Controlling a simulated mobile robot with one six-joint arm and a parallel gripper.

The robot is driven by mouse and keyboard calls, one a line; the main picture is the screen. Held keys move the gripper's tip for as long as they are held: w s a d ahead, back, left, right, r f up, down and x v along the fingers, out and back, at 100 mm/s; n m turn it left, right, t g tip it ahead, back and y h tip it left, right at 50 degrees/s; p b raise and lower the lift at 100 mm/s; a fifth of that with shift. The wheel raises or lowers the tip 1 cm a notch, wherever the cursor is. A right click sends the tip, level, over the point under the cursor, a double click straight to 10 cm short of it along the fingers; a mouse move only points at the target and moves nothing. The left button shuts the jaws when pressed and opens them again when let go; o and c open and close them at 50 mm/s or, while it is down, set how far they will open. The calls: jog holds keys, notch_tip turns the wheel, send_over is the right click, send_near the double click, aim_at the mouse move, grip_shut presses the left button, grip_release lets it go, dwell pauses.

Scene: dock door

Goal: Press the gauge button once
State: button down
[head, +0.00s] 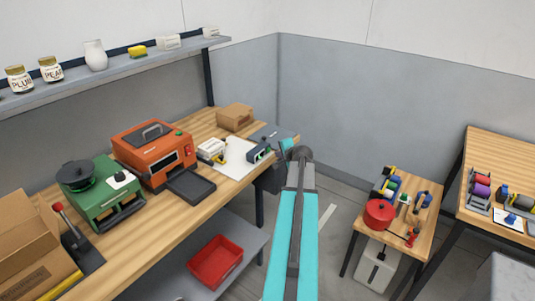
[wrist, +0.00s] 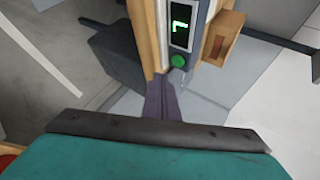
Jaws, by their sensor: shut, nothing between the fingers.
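The gauge shows in the wrist view as a dark housing (wrist: 197,38) with a lit green display (wrist: 181,23) and a round green button (wrist: 178,62) below it. In the head view the gauge (head: 257,153) stands near the right end of the wooden bench, beside a white sheet. My gripper (wrist: 160,78) is shut and empty, with its dark fingertips just below and left of the button in the wrist view. I cannot tell how far the tips are from the button in depth. In the head view my arm's end hides most of the gripper.
The bench (head: 225,131) also holds an orange machine (head: 154,151), a green machine (head: 103,192) and a cardboard box (head: 235,117) behind the gauge. A small table (head: 398,250) with a red pot (head: 379,214) stands to the right. Open floor lies between.

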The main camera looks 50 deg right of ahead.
jog(key=s+b, duration=0.1)
jog(key=s, duration=0.2)
jog(key=shift+s, duration=0.2)
dwell(0.8)
